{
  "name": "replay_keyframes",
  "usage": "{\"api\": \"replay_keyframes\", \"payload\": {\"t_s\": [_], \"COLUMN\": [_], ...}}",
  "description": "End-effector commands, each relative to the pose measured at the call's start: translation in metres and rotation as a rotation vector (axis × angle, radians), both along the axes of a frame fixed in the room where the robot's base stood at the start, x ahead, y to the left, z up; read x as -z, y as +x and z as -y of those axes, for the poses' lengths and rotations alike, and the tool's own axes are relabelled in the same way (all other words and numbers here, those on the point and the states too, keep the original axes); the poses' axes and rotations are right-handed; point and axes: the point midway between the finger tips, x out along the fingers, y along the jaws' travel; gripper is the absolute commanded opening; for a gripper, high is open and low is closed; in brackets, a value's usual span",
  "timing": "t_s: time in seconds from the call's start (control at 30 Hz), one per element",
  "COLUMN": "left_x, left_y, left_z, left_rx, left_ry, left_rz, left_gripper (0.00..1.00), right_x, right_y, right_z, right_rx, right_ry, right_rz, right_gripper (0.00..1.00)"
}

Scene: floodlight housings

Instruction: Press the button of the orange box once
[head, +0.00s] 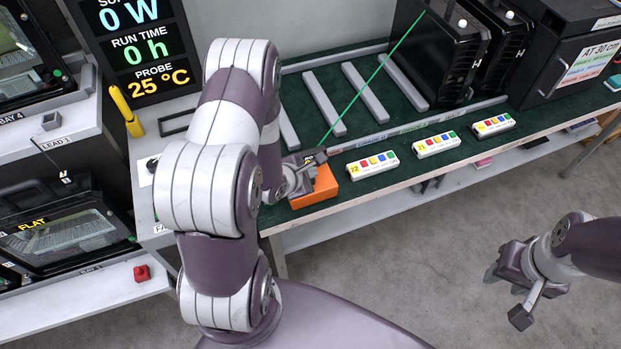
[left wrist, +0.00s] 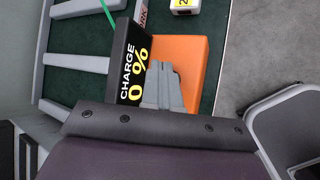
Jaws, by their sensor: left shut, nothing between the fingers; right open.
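The orange box (head: 318,192) sits at the front left corner of the green-topped bench. In the left wrist view the orange box (left wrist: 188,48) has a black side panel (left wrist: 130,62) reading "CHARGE 0 %". My left gripper (head: 312,160) is shut and empty, close over the box top. In the left wrist view its fingers (left wrist: 163,85) overlap the orange top; I cannot tell whether they touch it. My right gripper (head: 504,294) is open and empty above the floor, away from the bench.
Several white button strips, such as one (head: 372,165), lie along the bench front right of the box. Grey rails (head: 325,103) and black housings (head: 440,50) stand behind. A readout board (head: 140,45) stands left. Grey floor (head: 400,250) is clear in front.

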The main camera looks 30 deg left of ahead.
Motion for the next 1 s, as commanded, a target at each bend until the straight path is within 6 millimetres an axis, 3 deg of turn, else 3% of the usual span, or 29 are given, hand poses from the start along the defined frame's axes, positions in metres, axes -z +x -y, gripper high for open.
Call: {"api": "replay_keyframes", "payload": {"t_s": [1.0], "left_x": [0.0095], "left_y": [-0.0001], "left_z": [0.0001], "left_rx": [0.000], "left_ry": [0.000], "left_rz": [0.000], "left_gripper": [0.00], "right_x": [0.0035], "right_y": [0.0000], "right_z": [0.0000], "right_rx": [0.000], "right_ry": [0.000], "right_rz": [0.000], "right_gripper": [0.43]}}
